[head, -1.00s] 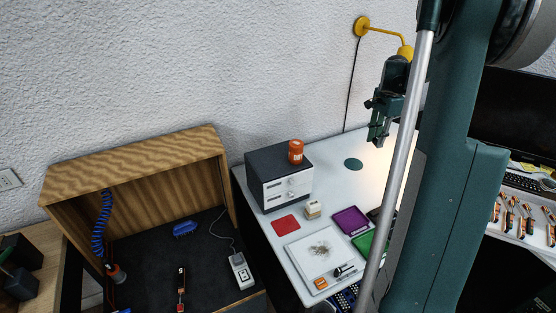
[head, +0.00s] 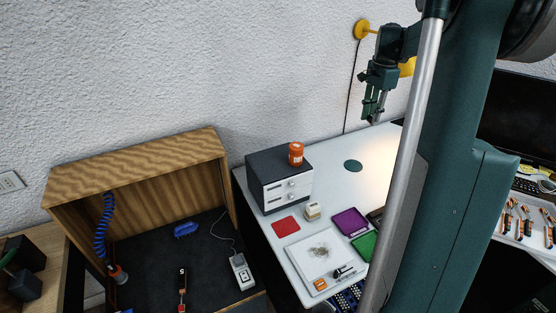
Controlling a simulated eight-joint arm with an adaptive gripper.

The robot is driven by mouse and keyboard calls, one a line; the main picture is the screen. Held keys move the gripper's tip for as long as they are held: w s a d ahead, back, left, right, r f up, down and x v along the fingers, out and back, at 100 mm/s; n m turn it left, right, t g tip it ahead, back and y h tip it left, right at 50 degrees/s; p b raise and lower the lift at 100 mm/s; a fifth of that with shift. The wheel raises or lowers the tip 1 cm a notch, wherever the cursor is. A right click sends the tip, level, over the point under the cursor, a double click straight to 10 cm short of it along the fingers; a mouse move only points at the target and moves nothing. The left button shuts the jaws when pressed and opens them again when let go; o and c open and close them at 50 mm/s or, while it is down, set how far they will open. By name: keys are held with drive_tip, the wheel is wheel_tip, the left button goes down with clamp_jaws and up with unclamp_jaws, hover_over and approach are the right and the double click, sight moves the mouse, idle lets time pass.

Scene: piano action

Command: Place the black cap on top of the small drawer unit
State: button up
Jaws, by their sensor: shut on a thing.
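The small drawer unit (head: 285,192) stands at the back left of the white table, with a dark top and pale drawer fronts. An orange jar with a pale label (head: 296,153) stands on the right part of its top; the left part of the top is bare. My gripper (head: 372,118) is in the air above the table's back, right of the drawer unit and higher than its top. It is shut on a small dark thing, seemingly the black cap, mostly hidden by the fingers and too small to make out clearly.
On the white table are a red mat (head: 286,227), a small beige-topped container (head: 313,210), purple (head: 350,222) and green (head: 364,246) trays, a white tray (head: 318,262) and a dark green disc (head: 353,166). A wooden cabinet (head: 140,175) stands left. A yellow lamp (head: 362,29) is behind my gripper.

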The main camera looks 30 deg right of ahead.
drive_tip(key=w+a+n+p, duration=0.1)
drive_tip(key=w+a+p, duration=0.25)
drive_tip(key=a, duration=0.45)
drive_tip(key=w+a+p, duration=0.3)
drive_tip(key=w+a, duration=0.2)
drive_tip(key=a, duration=0.3)
drive_tip(key=n+p, duration=0.1)
drive_tip(key=p, duration=0.7)
hover_over(274, 159)
drive_tip(key=shift+w+d+f, duration=0.1)
drive_tip(key=shift+d+f, duration=0.05)
drive_tip(key=shift+f, duration=2.35)
drive_tip(key=shift+f, duration=3.1)
drive_tip(key=shift+f, duration=0.1)
drive_tip(key=shift+f, duration=1.8)
drive_tip(key=shift+f, duration=0.15)
